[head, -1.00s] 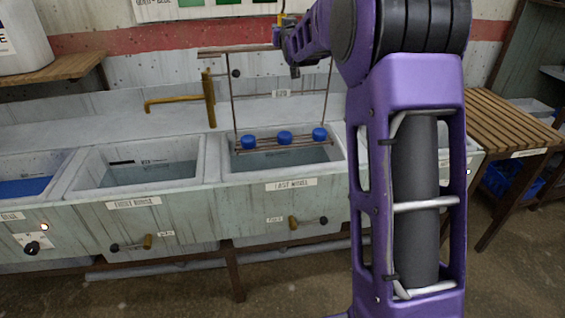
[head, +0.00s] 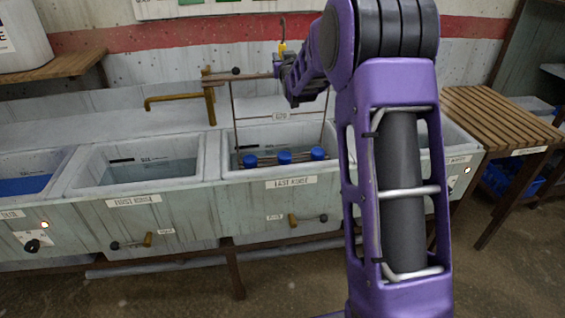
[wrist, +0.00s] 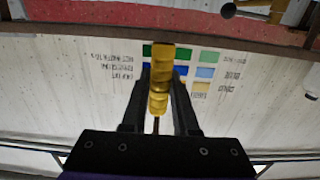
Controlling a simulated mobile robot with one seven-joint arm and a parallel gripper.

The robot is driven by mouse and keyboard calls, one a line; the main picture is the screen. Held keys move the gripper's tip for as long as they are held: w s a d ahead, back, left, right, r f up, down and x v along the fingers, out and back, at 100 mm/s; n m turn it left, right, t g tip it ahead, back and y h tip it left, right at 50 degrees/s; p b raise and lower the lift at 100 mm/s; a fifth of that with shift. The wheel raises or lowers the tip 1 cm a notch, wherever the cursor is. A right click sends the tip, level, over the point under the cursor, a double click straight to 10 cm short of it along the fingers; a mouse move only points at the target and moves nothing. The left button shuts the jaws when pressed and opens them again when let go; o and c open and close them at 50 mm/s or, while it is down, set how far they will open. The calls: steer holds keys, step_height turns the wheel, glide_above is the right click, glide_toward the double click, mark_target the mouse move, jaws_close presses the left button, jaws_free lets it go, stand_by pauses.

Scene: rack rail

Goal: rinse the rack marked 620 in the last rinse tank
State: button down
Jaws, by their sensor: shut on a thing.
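The rack marked 620 (head: 281,116) is a thin wire frame with a top bar and several blue pieces (head: 284,157) along its bottom. It hangs upright from my gripper (head: 283,62). Its bottom bars and blue pieces are inside the tank labelled LAST RINSE (head: 238,175), near the water surface; how deep they sit I cannot tell. In the wrist view my gripper's fingers are shut on the rack's yellow grip (wrist: 158,85). My arm hides the tank's right side.
The tank labelled FIRST RINSE (head: 100,190) is to the left, with a blue-filled tank (head: 25,184) beyond it. A brass tap (head: 180,98) stands behind the tanks. A slatted wooden table (head: 500,115) is at the right.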

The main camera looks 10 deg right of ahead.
step_height(320, 180, down, 9)
steer(key=shift+f, duration=0.2)
stand_by(0.3)
steer(key=shift+s, duration=0.15)
steer(key=shift+s, duration=0.65)
steer(key=shift+w, duration=1.6)
stand_by(1.9)
